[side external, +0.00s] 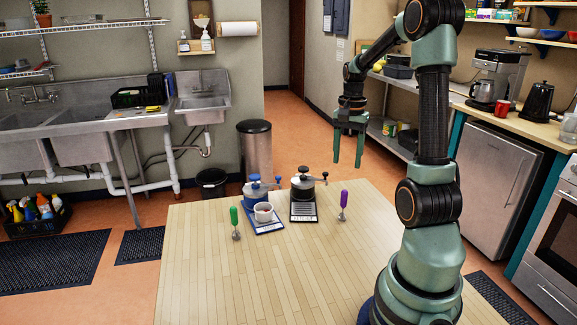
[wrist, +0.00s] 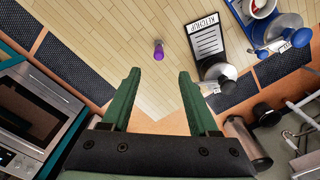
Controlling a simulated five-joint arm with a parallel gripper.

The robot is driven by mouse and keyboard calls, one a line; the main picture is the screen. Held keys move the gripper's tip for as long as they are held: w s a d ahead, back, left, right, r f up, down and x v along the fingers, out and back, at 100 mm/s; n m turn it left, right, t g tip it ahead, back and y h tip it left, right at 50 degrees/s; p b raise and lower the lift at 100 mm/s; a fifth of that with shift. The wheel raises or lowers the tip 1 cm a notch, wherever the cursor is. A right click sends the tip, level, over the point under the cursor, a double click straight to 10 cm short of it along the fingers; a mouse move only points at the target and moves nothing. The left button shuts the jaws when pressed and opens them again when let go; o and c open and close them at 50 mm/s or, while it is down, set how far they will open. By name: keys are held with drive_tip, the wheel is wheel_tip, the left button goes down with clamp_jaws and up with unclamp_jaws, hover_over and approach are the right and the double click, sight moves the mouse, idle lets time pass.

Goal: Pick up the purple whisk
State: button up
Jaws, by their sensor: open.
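The purple whisk (side external: 343,199) appears to stand upright near the far right part of the wooden table, purple handle up and metal end down. In the wrist view its purple top (wrist: 159,47) shows just beyond the fingertips, in line with the gap between them. My gripper (side external: 347,162) is open and empty, fingers pointing down, apart from the whisk and above it in the side view. Both green fingers of the gripper (wrist: 160,74) show spread apart in the wrist view.
The near table (side external: 260,285) is clear.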

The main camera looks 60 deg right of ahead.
sight(343, 206)
drive_tip(key=f, duration=1.2)
drive_tip(key=shift+s+d+f, duration=0.1)
drive_tip(key=shift+d, duration=0.1)
clamp_jaws()
idle(1.1)
